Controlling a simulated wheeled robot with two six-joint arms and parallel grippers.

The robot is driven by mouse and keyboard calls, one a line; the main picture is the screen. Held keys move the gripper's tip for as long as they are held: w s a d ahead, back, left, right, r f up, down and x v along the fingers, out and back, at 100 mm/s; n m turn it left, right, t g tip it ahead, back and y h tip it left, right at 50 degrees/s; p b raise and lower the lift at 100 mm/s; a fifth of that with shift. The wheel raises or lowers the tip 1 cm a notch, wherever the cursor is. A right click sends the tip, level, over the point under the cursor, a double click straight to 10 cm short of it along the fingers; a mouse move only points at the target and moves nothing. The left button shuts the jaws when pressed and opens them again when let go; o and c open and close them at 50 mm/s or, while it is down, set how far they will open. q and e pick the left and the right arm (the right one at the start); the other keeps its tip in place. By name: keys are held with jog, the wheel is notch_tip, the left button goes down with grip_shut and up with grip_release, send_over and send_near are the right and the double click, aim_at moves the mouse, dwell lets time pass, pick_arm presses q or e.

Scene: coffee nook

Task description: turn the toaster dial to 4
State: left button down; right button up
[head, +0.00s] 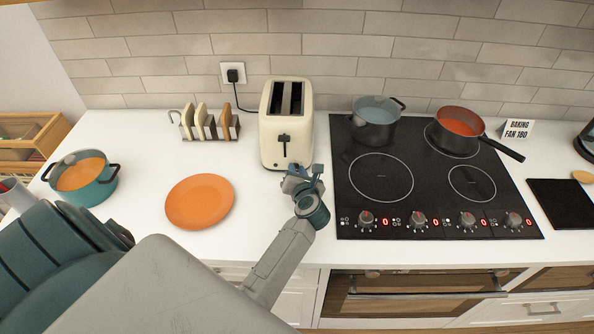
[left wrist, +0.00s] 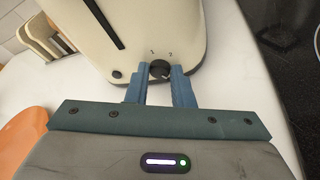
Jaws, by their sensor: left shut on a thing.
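The cream toaster (head: 287,128) stands on the white counter, left of the hob, with two empty-looking slots on top and a dark lever on its front. Its black dial (left wrist: 159,69) shows in the left wrist view low on the toaster's front. The marks 1 and 2 are readable above the dial; other marks are hidden or out of view. My left gripper (head: 303,180) is at the toaster's lower front. Its blue fingers (left wrist: 160,85) are shut on the dial, one on each side. My right gripper is not in view.
The black hob (head: 425,218) with pots lies just right of the toaster. An orange plate (head: 200,201) lies to the left, and a toast rack (head: 209,124) stands behind it. The counter (head: 255,225) between plate and hob is clear.

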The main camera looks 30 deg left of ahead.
pick_arm(q)
jog(key=shift+f, duration=0.1)
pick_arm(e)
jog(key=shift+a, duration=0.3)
pick_arm(q)
jog(key=c, duration=1.3)
grip_release()
jog(key=shift+o, duration=0.2)
